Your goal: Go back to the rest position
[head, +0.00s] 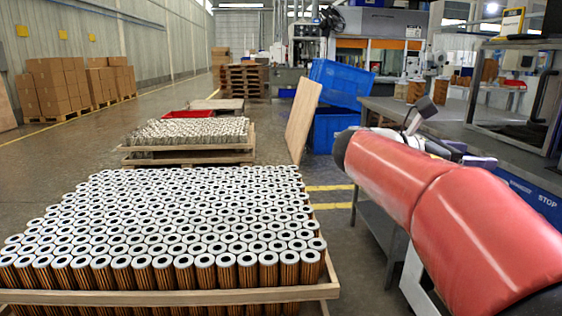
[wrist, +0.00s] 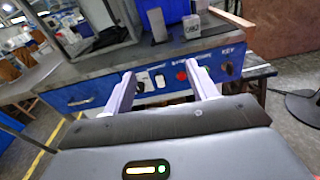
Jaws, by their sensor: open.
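My gripper (wrist: 160,70) is open in the wrist view. Its two pale purple fingers stand apart with nothing between them. They point toward the blue front panel (wrist: 90,96) of a workbench, which carries a red button and dark knobs. In the head view my red-covered arm reaches across the right side and hides most of the gripper; a bit of purple finger shows beyond it. The filter cartridges (head: 172,238) stand upright in rows on a wooden tray at the lower left, away from the arm.
A second tray of cartridges (head: 188,131) lies behind the first. Blue crates (head: 338,82) and a leaning wooden board (head: 303,118) stand mid-scene. The grey bench top (head: 410,108) is at the right. Stacked cartons (head: 55,85) line the left wall; the aisle floor there is clear.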

